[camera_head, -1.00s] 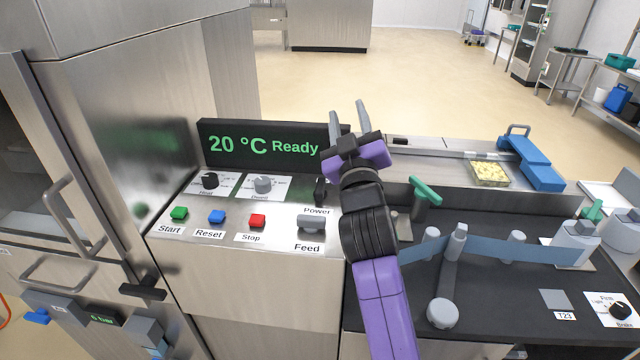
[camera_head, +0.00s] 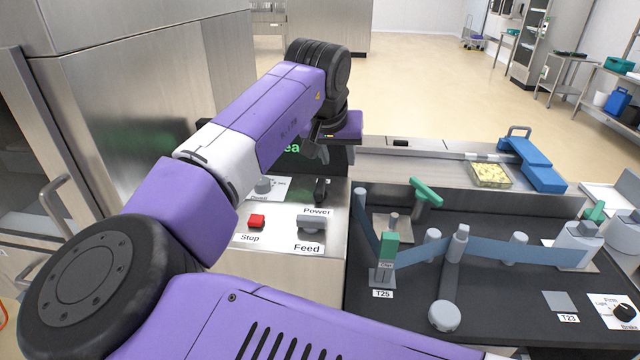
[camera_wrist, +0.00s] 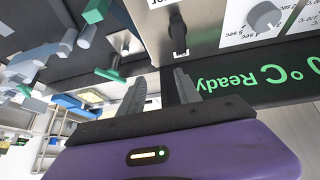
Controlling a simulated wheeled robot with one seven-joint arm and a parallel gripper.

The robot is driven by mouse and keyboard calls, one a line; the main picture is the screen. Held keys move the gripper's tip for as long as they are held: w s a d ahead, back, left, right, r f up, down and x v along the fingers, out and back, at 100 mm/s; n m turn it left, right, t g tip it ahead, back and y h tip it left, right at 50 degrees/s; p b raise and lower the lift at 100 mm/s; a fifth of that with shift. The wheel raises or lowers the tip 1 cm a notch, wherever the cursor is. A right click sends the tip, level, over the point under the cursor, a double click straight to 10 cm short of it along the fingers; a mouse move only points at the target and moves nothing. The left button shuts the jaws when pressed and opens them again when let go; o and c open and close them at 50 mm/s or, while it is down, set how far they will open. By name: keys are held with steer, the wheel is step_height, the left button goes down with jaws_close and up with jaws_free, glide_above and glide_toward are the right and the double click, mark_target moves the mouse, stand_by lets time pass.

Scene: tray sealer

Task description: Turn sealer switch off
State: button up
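The sealer switch is a black toggle labelled Power (camera_head: 321,190) on the steel control panel, right of the dwell dial. In the wrist view the black switch (camera_wrist: 177,30) shows near the top, ahead of the fingertips. My gripper (camera_head: 316,152) hangs just above and behind the switch in the head view, in front of the display. In the wrist view my gripper (camera_wrist: 160,78) has its two fingers apart with nothing between them. The fingers are apart from the switch. The switch's exact position is hard to read.
The display (camera_wrist: 275,80) reads Ready in green; my arm hides most of it in the head view. The red Stop button (camera_head: 256,221) and grey Feed switch (camera_head: 311,222) lie below. A film path with rollers (camera_head: 433,238) fills the right.

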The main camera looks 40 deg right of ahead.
steer(key=y, duration=0.2)
glide_toward(320, 185)
steer(key=shift+n, duration=0.3)
steer(key=shift+x, duration=4.35)
steer(key=shift+s, duration=0.1)
jaws_close()
